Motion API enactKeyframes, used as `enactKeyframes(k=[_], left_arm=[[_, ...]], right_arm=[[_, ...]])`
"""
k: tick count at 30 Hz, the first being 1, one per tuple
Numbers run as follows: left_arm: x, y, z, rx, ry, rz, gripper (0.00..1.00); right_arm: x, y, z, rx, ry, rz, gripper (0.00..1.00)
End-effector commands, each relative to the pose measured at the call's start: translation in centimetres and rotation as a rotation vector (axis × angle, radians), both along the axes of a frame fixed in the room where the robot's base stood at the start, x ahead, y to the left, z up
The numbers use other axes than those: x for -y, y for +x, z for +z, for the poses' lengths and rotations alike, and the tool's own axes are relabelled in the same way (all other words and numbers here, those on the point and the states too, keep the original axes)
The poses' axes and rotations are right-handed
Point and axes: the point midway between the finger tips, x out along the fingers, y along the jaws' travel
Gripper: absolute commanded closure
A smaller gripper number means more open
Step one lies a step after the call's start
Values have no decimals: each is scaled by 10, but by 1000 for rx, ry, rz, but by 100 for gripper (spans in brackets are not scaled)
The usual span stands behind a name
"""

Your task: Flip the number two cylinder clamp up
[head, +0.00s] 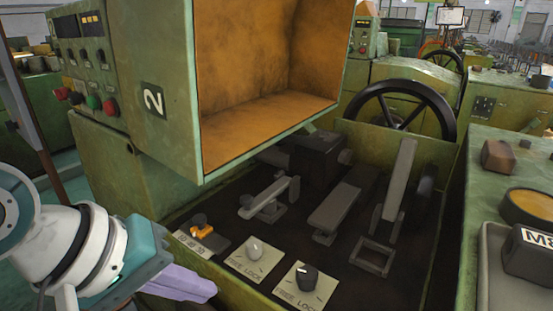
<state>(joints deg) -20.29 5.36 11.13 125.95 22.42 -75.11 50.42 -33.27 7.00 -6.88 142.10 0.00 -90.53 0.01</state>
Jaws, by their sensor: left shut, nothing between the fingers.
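A left lever (268,198) lies low and slightly tilted. A middle flat lever (335,207) slopes down toward me. A right lever (401,178) stands tilted up, with a square frame (373,256) in front of it. I see no number on these levers, so I cannot tell which is the number two clamp. My left gripper (208,290), with lavender fingers, is shut and empty at the bottom left, apart from the levers.
An open-fronted box (268,70) overhangs the well. A black handwheel (402,107) stands behind. A green bench (490,180) borders the right.

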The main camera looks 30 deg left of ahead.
Motion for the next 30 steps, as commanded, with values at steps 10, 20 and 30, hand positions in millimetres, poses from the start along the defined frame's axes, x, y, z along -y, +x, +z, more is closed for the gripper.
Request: enactKeyframes(k=[10, 20, 30], left_arm=[[14, -30, 32, -40, 217, -300, 100], [15, -34, 32, -43, 244, -340, 100], [15, -21, 4, -12, 100, -168, 100]], right_arm=[[0, 0, 38, 0, 0, 0, 8], [0, 0, 39, 1, 1, -1, 8], [-1, 0, 10, 1, 3, -2, 8]])
